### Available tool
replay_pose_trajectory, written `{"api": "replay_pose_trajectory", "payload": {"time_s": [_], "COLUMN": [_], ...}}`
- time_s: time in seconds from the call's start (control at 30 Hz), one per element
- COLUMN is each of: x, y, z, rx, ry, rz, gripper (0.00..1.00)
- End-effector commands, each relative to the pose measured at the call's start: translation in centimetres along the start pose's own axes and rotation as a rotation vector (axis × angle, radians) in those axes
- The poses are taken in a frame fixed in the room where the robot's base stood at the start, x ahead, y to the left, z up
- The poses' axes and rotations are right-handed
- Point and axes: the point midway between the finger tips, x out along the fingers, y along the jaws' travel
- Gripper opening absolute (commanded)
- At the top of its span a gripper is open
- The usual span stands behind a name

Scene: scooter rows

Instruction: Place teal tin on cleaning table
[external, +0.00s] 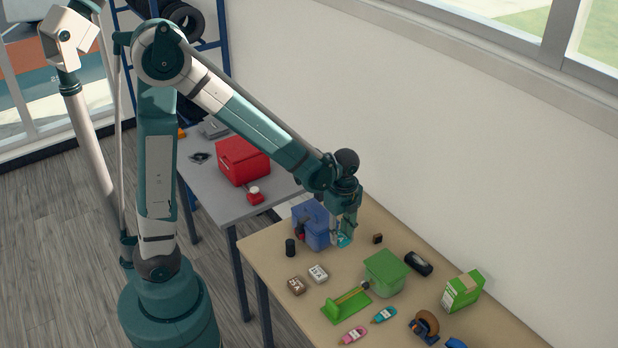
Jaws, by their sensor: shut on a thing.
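My gripper (345,228) points down over the far left part of the tan table (262,246). It is shut on a small teal tin (345,240), of which only a part shows between the fingers. The tin is close to the right side of a blue box (311,226); I cannot tell whether it touches the table. A grey table (203,186) stands beyond the tan one, toward the back left. No label shows which one is the cleaning table.
The grey table holds a red box (242,160) and a small red item (255,196); its front left part is bare. The tan table holds a black cylinder (290,247), a green box (386,273), a tape dispenser (425,325) and several small items. A wall runs behind both tables.

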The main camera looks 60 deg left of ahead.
Motion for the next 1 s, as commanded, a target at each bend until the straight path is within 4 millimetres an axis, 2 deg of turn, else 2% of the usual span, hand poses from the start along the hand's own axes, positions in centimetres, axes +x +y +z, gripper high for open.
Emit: {"api": "replay_pose_trajectory", "payload": {"time_s": [0.33, 0.77, 1.0], "x": [-2.6, -2.9, -3.2], "y": [-0.2, -5.3, -10.2], "z": [0.2, 3.9, 8.6], "rx": [-0.001, -0.003, -0.005], "ry": [0.0, 0.0, 0.0], "rz": [0.0, 0.0, 0.0], "gripper": [0.13, 0.13, 0.13]}}
